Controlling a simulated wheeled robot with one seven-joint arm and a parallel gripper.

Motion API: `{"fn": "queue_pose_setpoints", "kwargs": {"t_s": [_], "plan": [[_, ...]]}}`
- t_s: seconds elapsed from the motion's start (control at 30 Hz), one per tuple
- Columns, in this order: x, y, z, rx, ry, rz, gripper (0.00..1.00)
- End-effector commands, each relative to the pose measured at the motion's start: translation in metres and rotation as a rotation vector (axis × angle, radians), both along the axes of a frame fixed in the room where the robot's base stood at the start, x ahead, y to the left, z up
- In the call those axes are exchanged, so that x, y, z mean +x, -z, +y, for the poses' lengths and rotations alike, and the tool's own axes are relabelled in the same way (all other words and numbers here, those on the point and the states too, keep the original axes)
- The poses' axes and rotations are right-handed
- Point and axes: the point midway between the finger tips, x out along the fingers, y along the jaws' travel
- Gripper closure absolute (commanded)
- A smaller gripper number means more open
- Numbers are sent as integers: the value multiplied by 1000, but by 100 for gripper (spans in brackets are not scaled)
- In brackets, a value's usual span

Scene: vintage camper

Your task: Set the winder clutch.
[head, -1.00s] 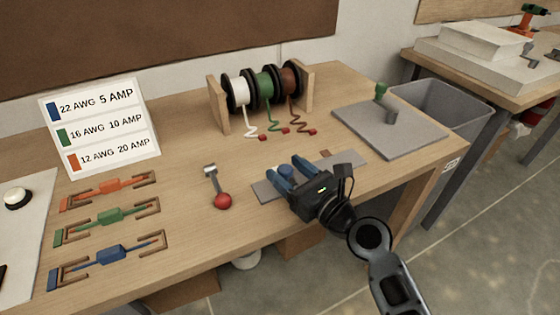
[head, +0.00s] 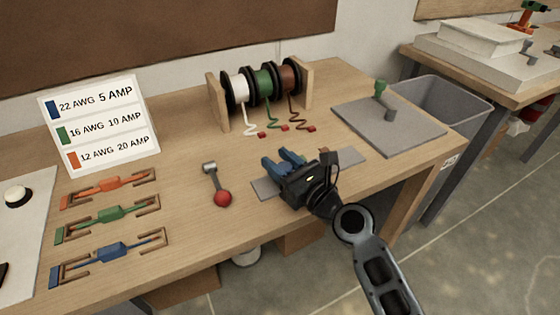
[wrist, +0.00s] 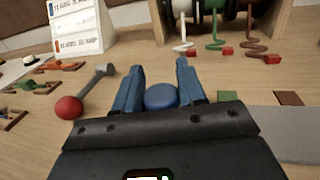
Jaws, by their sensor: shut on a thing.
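My gripper (head: 279,161) is low over a grey strip (head: 348,157) near the bench's front edge, its blue fingers pointing toward the spools. In the wrist view a round blue knob (wrist: 161,97) sits between the fingers, and they are shut on it. The knob is hidden in the head view. A lever with a red ball (head: 222,198) and grey shaft (head: 212,180) lies left of my gripper. It also shows in the wrist view (wrist: 69,107).
A stand holds white, green and brown wire spools (head: 264,84) behind. A grey plate (head: 378,134) with a green-handled crank (head: 381,90) is at right. A sign (head: 98,122) and coloured fuse links (head: 110,214) are at left. A grey bin (head: 440,105) adjoins the bench.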

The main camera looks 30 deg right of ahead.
Motion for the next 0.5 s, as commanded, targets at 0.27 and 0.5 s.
{"fn": "queue_pose_setpoints", "kwargs": {"t_s": [0.27,0.5], "plan": [[0,0,0,0,0,0,100],[0,1,-9,2,2,1,100]]}}
